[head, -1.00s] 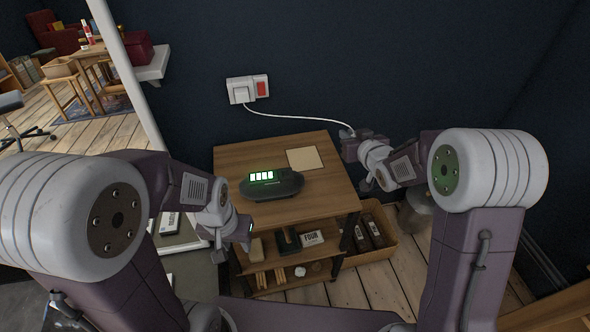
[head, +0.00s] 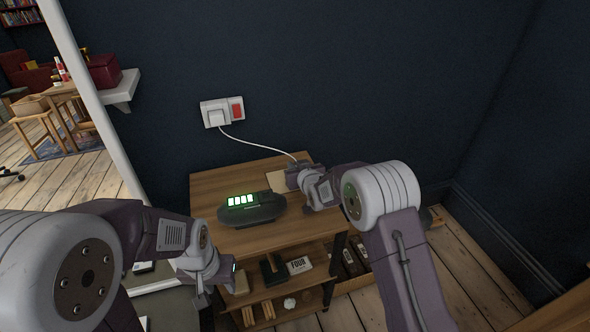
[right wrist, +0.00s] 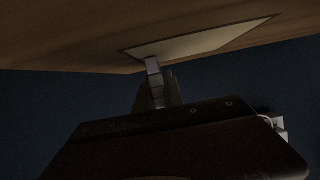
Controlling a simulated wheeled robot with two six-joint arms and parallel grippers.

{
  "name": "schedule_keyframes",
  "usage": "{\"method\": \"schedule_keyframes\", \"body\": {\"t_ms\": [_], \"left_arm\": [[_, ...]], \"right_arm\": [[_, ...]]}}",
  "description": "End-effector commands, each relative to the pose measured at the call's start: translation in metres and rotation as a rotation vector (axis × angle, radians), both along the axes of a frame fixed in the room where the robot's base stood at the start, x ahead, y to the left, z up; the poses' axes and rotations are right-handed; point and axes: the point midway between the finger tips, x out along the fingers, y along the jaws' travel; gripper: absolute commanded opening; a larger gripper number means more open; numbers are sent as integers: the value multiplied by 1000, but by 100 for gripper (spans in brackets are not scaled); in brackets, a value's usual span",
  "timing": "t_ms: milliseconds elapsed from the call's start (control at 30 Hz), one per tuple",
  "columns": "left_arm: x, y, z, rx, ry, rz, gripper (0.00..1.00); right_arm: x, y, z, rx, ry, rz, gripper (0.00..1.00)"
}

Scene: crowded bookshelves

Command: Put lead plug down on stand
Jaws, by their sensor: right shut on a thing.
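My right gripper (head: 294,175) is shut on the lead plug at the back right of the wooden stand (head: 225,182). In the head view the plug is mostly hidden by the gripper. The white lead (head: 258,146) runs from the wall socket (head: 217,114) to this gripper. In the right wrist view a small grey piece (right wrist: 154,76), probably the plug, shows close to the pale square (right wrist: 200,42) on the stand's top. I cannot tell whether it touches. My left gripper (head: 226,280) hangs by the stand's left front; its jaws are unclear.
A dark device with a lit green display (head: 252,207) stands on the middle of the stand's top. Lower shelves hold boxes and small items, one box (head: 299,265) marked FOUR. A crate (head: 352,262) stands right of the stand. Floor at right is clear.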

Motion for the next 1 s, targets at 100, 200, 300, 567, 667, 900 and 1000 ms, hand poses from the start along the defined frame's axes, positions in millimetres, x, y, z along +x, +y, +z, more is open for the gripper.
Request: {"method": "schedule_keyframes", "body": {"t_ms": [100,200,300,567,667,900,1000], "left_arm": [[0,0,0,0,0,0,38],[0,0,0,0,0,0,38],[0,0,-3,0,0,0,38],[0,0,-2,0,0,0,38],[0,0,-2,0,0,0,38],[0,0,6,0,0,0,38],[0,0,11,0,0,0,38]], "right_arm": [[0,0,1,1,-3,0,0],[0,0,1,1,-2,0,0],[0,0,-3,1,-2,0,0],[0,0,-2,1,-2,0,34],[0,0,-2,1,-2,0,34],[-12,-4,9,1,-2,0,34],[-31,-10,18,0,-1,0,34]]}}
